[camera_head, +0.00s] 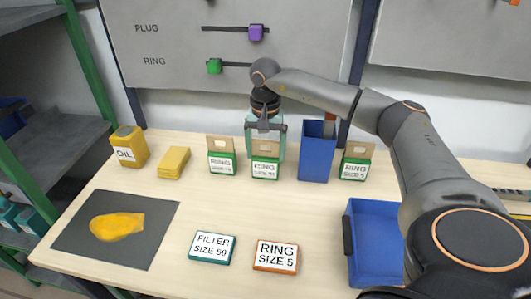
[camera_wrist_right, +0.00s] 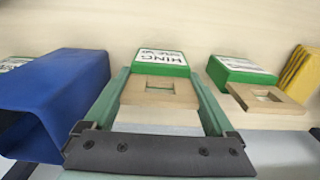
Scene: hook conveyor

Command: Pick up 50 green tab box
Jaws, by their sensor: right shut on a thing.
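Three green boxes with upright brown tabs and white labels stand in a row at the back of the table. The middle green tab box (camera_head: 265,170) has my right gripper (camera_head: 265,152) over it, its fingers pointing down on both sides. In the right wrist view my right gripper (camera_wrist_right: 162,76) is shut on this middle box (camera_wrist_right: 162,70), with the brown tab (camera_wrist_right: 158,92) between the fingers. My left gripper is out of view.
A tall blue bin (camera_head: 316,155) stands just right of the held box. A yellow block (camera_head: 173,163) and an OIL container (camera_head: 130,147) stand left. A FILTER box (camera_head: 212,247), a RING SIZE 5 box (camera_head: 276,257) and a blue tray (camera_head: 371,215) are nearer. The table's middle is clear.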

